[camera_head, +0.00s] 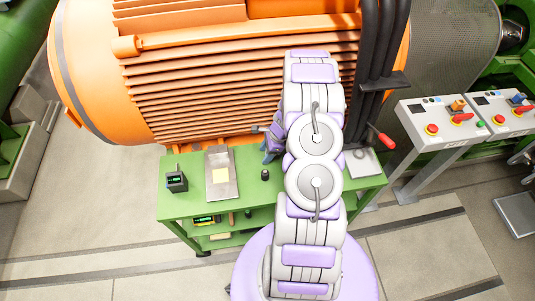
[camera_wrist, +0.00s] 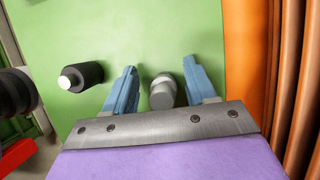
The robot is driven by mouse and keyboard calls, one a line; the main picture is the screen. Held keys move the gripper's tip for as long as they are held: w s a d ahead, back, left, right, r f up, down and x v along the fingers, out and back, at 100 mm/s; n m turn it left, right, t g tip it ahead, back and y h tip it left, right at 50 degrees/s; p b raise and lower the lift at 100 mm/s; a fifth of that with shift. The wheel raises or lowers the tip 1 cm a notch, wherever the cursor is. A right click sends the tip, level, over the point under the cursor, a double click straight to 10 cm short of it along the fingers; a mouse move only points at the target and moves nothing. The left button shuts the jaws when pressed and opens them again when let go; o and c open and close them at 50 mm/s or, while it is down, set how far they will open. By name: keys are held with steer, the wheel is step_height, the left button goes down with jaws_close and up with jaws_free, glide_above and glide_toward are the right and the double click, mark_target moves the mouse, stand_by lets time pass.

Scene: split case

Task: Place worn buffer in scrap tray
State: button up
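My gripper (camera_wrist: 160,85) is open over the green bench, its two blue fingers on either side of a worn-looking grey cylinder (camera_wrist: 163,95) with a paler top. A gap shows between the cylinder and each finger. This grey piece may be the worn buffer. A black cylinder with a white tip (camera_wrist: 80,76) stands outside the left finger; a small black cylinder (camera_head: 265,174) shows in the head view. There my gripper (camera_head: 270,143) is partly hidden by my arm. A grey metal tray (camera_head: 222,190) with a yellow patch lies on the bench; I cannot tell whether it is the scrap tray.
The green bench (camera_head: 195,203) stands against a large orange ribbed motor (camera_head: 90,60). A black device (camera_head: 176,180) stands at its left end. A pale square plate (camera_head: 362,162) lies at its right. Control panels (camera_head: 440,120) stand further right. The ribbed side borders my gripper closely.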

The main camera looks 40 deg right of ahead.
steer(key=shift+d+f, duration=0.1)
steer(key=shift+d, duration=0.3)
steer(key=c, duration=0.5)
steer(key=shift+a, duration=0.25)
jaws_close()
